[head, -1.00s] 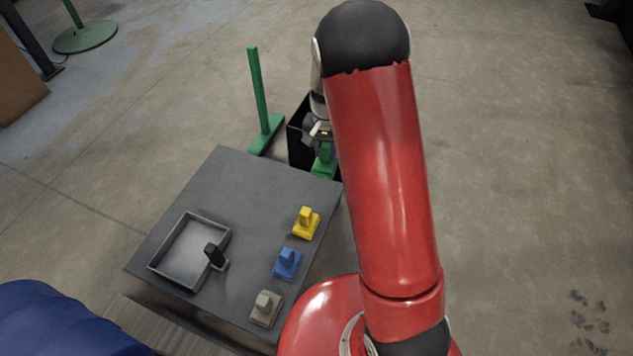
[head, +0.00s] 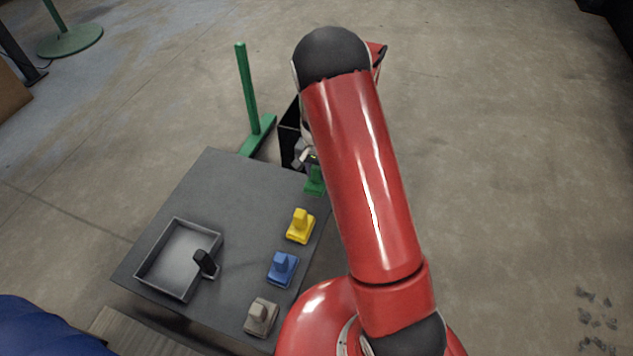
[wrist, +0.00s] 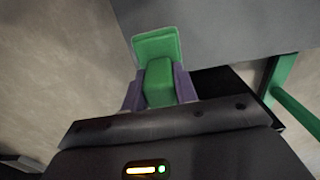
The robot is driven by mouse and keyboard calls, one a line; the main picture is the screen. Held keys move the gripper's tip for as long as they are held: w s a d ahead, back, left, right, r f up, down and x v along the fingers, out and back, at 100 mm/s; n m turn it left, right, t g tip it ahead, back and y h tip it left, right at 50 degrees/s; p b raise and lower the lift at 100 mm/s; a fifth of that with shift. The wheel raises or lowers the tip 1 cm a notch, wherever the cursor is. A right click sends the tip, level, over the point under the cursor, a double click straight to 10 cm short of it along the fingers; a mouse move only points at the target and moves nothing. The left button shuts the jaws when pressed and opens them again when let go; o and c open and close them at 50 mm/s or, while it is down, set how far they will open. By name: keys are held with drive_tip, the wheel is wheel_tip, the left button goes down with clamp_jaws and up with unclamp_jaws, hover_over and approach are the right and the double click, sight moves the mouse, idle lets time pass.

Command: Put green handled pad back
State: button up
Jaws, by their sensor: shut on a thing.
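The green handled pad (head: 315,183) is at the table's back right corner in the head view, partly hidden by my arm. My gripper (head: 309,162) is shut on its handle, as the wrist view shows, with the two fingers (wrist: 158,92) on either side of the green handle. The pad's flat green base (wrist: 157,46) lies beyond the fingers. I cannot tell whether the pad touches the table. A yellow pad (head: 300,226), a blue pad (head: 282,269) and a grey pad (head: 261,318) stand in a row along the table's right side.
The dark table (head: 215,190) carries a grey tray (head: 146,267) with a black-handled piece (head: 205,262) at its right edge. A green post (head: 247,90) and a black bin (head: 290,133) stand behind the table. The table's middle is clear.

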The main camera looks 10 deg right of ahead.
sight(317, 181)
drive_tip(key=shift+f+b, duration=0.4)
drive_tip(key=shift+f, duration=1.8)
drive_tip(key=shift+f, duration=0.1)
drive_tip(key=o, duration=0.9)
drive_tip(key=shift+o, duration=0.2)
